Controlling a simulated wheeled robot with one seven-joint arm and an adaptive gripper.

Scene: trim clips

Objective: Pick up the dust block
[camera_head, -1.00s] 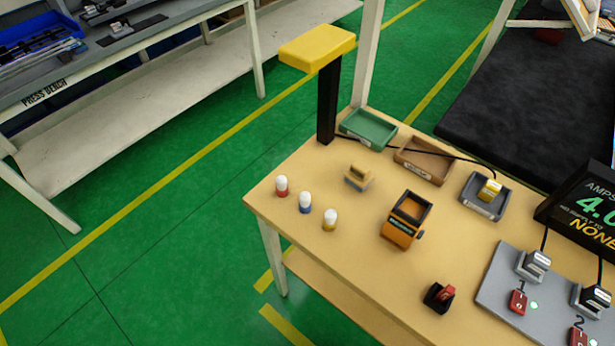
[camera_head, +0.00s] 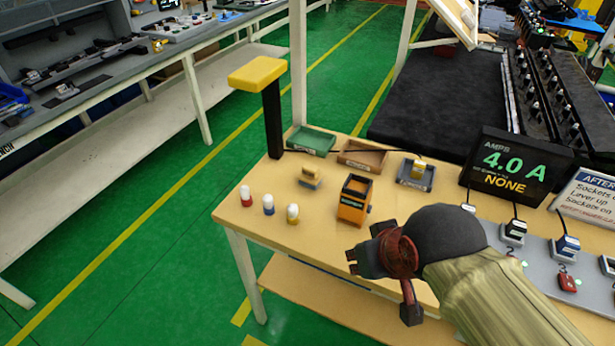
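The block that looks like the dust block (camera_head: 309,178) has a tan upper part on a grey-blue base. It stands on the left part of the wooden table (camera_head: 262,228), behind three small white-topped bottles. My gripper (camera_head: 364,261), dark with a reddish-brown section, is over the table's front edge, to the right of and nearer than the block. It points left, well apart from the block. From this angle I cannot tell whether its fingers are open or shut. I see nothing held in it.
An orange box (camera_head: 353,207) stands between block and gripper. Behind are a green tray (camera_head: 312,140), a brown tray (camera_head: 362,157) and a grey tray (camera_head: 415,180) with a yellow item.

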